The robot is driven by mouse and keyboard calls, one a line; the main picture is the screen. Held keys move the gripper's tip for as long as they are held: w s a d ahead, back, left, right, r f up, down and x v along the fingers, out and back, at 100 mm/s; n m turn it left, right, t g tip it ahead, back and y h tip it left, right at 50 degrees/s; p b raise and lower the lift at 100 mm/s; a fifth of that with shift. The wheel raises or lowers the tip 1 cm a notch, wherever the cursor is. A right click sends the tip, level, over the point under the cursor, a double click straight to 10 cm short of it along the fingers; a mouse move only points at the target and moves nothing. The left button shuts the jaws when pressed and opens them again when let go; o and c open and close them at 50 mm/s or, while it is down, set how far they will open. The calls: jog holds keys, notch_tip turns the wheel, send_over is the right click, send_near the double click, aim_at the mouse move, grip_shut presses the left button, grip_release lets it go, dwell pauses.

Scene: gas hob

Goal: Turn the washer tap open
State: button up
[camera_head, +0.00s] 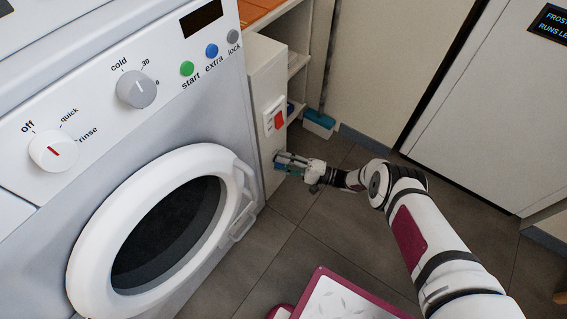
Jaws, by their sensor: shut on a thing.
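The washer tap (279,167) is on the lower part of the narrow pale panel just right of the washing machine. Only a small bluish bit of it shows, and my gripper hides most of it. My gripper (286,162) reaches in from the right, with its fingers at the panel. It is shut on the tap. The picture is too small to tell how far the tap is turned.
The washing machine (215,130) fills the left, its round door (84,262) shut. A red switch (279,119) sits above the tap. A blue and white object (319,122) stands behind.

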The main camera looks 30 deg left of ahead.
jog(key=shift+w+r, duration=0.1)
dwell(0.3)
jog(key=o, duration=1.1)
jog(key=shift+o, duration=0.2)
jog(key=v, duration=1.2)
